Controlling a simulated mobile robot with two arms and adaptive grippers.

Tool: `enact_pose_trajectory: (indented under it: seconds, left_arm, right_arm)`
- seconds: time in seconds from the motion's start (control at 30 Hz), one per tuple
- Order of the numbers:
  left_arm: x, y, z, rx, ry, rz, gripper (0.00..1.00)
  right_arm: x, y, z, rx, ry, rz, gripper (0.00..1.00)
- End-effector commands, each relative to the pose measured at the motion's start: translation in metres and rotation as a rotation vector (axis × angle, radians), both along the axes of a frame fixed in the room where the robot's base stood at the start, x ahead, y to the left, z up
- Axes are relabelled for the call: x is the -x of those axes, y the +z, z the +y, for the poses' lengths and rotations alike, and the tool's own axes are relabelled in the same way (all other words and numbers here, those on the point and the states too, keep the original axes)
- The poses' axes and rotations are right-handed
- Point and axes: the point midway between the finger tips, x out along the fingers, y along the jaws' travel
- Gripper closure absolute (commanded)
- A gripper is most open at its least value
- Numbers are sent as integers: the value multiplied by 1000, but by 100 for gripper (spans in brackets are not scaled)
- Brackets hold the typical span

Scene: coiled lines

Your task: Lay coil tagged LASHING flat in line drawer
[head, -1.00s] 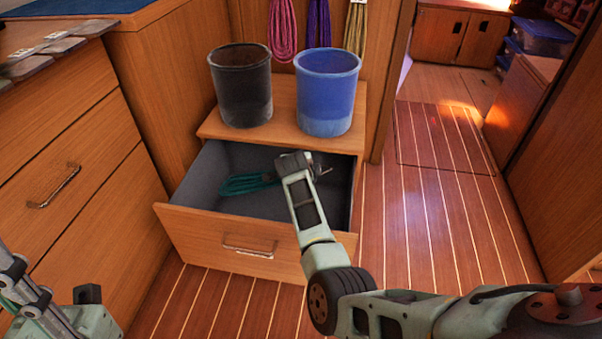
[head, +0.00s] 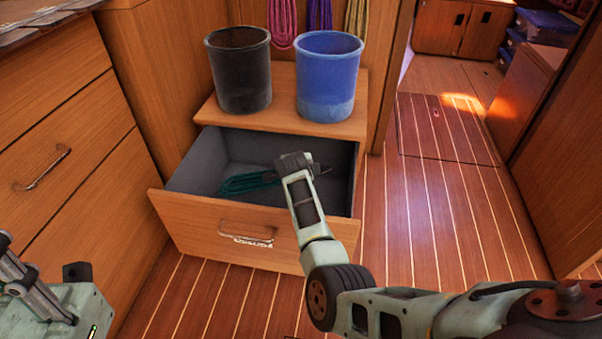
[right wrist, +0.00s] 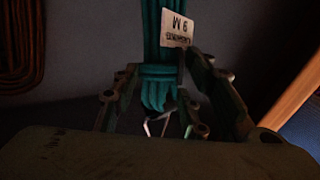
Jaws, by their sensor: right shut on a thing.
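The teal coil (head: 240,184) is inside the open line drawer (head: 190,220), within its grey walls. In the right wrist view the coil (right wrist: 152,30) hangs as a bundle with a white tag (right wrist: 178,27) reading LASHING 9 M, upside down. My right gripper (right wrist: 160,92) is shut on the coil's bundle just below the tag. In the head view my right wrist reaches over the drawer front and hides part of the coil and the fingers. I cannot tell whether the coil touches the drawer floor. Part of my left arm shows at the lower left; its fingertips are not clear.
A black bucket (head: 240,75) and a blue bucket (head: 328,80) stand on the top above the drawer. Pink, purple and yellow coils hang behind. A brown-orange coil (right wrist: 22,45) shows in the right wrist view. Striped floor (head: 440,230) is clear on the right.

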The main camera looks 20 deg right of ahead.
Motion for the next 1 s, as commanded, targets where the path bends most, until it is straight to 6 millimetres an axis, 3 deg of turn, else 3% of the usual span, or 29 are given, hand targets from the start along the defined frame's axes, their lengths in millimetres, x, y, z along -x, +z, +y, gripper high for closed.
enact_pose_trajectory:
  seconds: [0.03,0.07,0.3,0.67,1.0]
  left_arm:
    - [0,0,0,0,0,0,72]
    - [0,0,0,0,0,0,72]
    - [0,0,0,0,0,0,72]
    - [0,0,0,0,0,0,72]
    - [0,0,0,0,0,0,72]
  right_arm:
    - [-2,3,0,-1,-1,-6,100]
    - [-2,3,0,-1,-1,-6,59]
    - [-1,2,0,1,0,-3,38]
    - [1,2,0,1,0,2,38]
    - [-1,61,1,-1,-1,-4,38]
